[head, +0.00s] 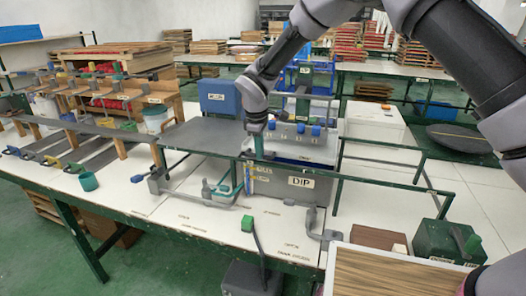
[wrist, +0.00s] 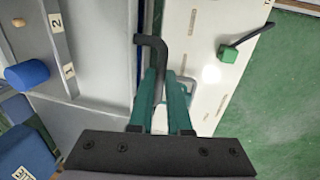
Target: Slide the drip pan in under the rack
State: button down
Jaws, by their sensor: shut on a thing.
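My gripper (head: 259,152) points down at the left end of the grey dip tank (head: 284,187), which is labelled DIP. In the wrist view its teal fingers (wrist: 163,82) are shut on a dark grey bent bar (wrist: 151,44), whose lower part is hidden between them. I cannot tell whether this bar belongs to the drip pan. A flat grey sheet (head: 200,134), possibly the pan, lies level just left of the tank.
A thin green rail (head: 385,182) crosses in front. A green-tipped lever (head: 250,226) rises at the front edge. The labelled white tabletop (head: 180,212) is mostly clear.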

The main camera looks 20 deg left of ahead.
jog(key=shift+a+r, duration=0.15)
jog(key=shift+a, duration=0.15)
jog(key=c, duration=0.9)
grip_release()
jog(key=shift+o, duration=0.2)
jog(key=shift+r, duration=0.1)
notch_tip(320, 180, up, 10)
jog(key=s, duration=0.2)
jog(key=shift+d+r, duration=0.1)
jog(key=shift+r, duration=0.1)
